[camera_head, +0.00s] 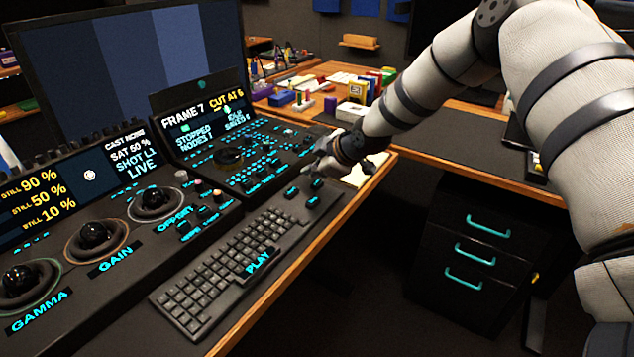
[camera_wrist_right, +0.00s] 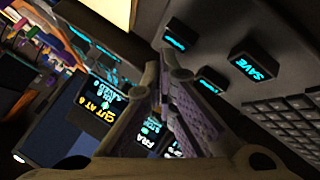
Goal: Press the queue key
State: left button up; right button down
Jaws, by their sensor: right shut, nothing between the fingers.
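My right gripper (camera_head: 313,167) is shut and empty, low over the right end of the control desk, beside a small group of separate dark keys. In the right wrist view its fingers (camera_wrist_right: 168,65) reach in among these keys. One key reads SAVE (camera_wrist_right: 253,67). A second key (camera_wrist_right: 182,38) and a third key (camera_wrist_right: 210,82) have cyan labels too slanted to read, and a finger partly covers the third. In the head view, two of the keys (camera_head: 291,192) (camera_head: 312,202) show below the gripper. I cannot tell which is the queue key, or whether a fingertip touches one. My left gripper is not in view.
A keyboard (camera_head: 225,262) with a PLAY key lies left of the small keys. A panel with a raised screen (camera_head: 200,120) stands behind, with trackballs (camera_head: 95,236) at left. A side desk holds colourful boxes (camera_head: 355,92). Drawers (camera_head: 470,255) stand at right.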

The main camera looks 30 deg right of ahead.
aim_at(315, 184)
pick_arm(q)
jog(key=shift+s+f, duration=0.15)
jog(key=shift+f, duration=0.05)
pick_arm(e)
jog(key=shift+f, duration=0.8)
dwell(0.3)
dwell(0.4)
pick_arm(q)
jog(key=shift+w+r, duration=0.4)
pick_arm(e)
jog(key=shift+r, duration=0.95)
jog(key=shift+r+p, duration=0.95)
jog(key=shift+r, duration=1.7)
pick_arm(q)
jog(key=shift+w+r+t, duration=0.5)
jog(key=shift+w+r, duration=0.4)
pick_arm(e)
jog(key=shift+f, duration=0.1)
jog(key=shift+f, duration=0.1)
